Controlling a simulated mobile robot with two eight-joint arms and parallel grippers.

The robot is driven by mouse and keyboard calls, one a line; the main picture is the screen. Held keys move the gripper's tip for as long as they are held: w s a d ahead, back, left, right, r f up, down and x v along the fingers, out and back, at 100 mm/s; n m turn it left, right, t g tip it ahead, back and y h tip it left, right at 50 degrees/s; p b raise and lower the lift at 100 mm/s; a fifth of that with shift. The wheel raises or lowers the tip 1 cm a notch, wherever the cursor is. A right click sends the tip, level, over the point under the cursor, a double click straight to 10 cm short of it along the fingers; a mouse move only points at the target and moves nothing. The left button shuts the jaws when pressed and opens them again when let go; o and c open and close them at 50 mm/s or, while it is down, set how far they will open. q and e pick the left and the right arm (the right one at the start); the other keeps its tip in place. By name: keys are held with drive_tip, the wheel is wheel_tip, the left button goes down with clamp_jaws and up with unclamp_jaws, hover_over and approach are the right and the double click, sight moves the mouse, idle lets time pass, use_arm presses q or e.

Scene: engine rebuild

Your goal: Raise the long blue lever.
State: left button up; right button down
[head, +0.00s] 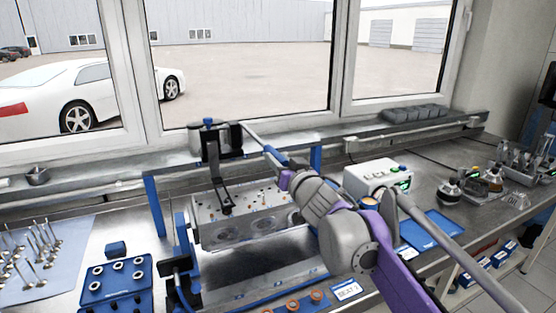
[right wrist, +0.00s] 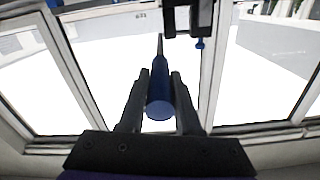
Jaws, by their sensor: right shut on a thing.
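The long lever has a thin grey rod and a blue grip (head: 273,154). In the head view it slopes from a black bracket (head: 222,143) down to the right, above the engine head. My right gripper (head: 283,171) is shut on the blue grip, near its lower right end. In the right wrist view the blue grip (right wrist: 160,108) lies between the two dark fingers of my right gripper (right wrist: 160,82), its rod pointing away toward the window. My left gripper is in neither view.
The metal engine head (head: 240,213) sits in a blue-framed fixture below the lever. A white box (head: 377,178) with a green display stands to the right. A blue tray (head: 118,283) and several valves on a mat (head: 75,235) lie left. The window is behind.

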idle(0.9)
drive_tip(key=shift+w+a+r+g+b, duration=0.1)
drive_tip(key=shift+r+g+b, duration=0.2)
drive_tip(key=shift+r+b, duration=0.65)
drive_tip(key=shift+r+g+b, duration=0.4)
drive_tip(key=shift+r+b, duration=0.3)
drive_tip(key=shift+r, duration=0.25)
drive_tip(key=c, duration=0.6)
unclamp_jaws()
drive_tip(key=b+v, duration=0.1)
drive_tip(key=v, duration=0.9)
drive_tip(key=shift+s+r, duration=0.15)
drive_tip(key=shift+s, duration=0.25)
